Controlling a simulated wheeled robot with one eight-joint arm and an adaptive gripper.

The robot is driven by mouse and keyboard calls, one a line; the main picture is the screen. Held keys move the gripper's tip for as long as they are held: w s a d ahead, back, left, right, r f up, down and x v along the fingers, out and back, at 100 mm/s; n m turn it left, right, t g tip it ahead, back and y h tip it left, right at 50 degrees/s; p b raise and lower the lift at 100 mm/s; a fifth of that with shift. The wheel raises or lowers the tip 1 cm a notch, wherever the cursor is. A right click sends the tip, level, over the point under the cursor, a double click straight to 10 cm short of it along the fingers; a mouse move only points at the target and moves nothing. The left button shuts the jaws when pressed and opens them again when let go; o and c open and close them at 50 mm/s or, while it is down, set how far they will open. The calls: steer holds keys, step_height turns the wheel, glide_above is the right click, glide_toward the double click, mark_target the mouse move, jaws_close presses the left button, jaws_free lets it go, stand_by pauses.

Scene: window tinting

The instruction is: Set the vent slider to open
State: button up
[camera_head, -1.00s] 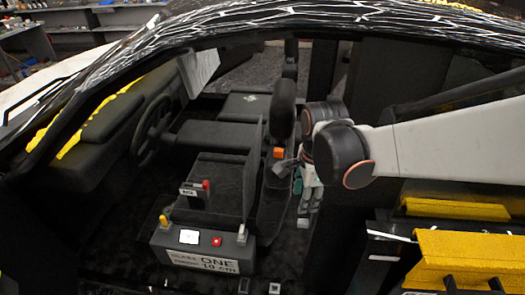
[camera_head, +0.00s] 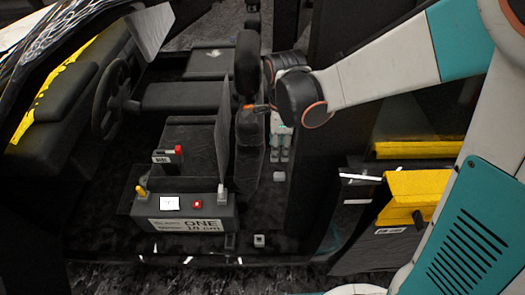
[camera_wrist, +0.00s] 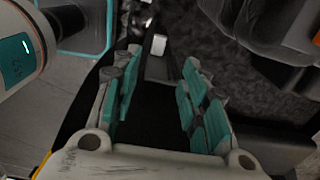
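No part is clearly labelled as the vent slider, so I cannot tell for certain which one it is. A small pale block (camera_head: 279,176) sits on a dark surface beside the seat, just below my gripper (camera_head: 281,155). A similar pale block (camera_wrist: 158,44) shows in the wrist view, beyond and between the fingertips. My gripper points down; in the wrist view its teal-padded fingers (camera_wrist: 160,95) are wide apart with nothing between them. It appears apart from the block. The slider's setting cannot be read.
A grey control box (camera_head: 165,208) with a yellow knob, white screen and red button stands at front left. The black seat (camera_head: 248,60) is close left of my gripper. A dark pillar (camera_head: 318,120) is close right. A yellow-topped stand (camera_head: 415,190) is further right.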

mark_target(277, 175)
step_height(277, 175, down, 13)
steer(key=b, duration=0.5)
steer(key=shift+f, duration=0.1)
jaws_close()
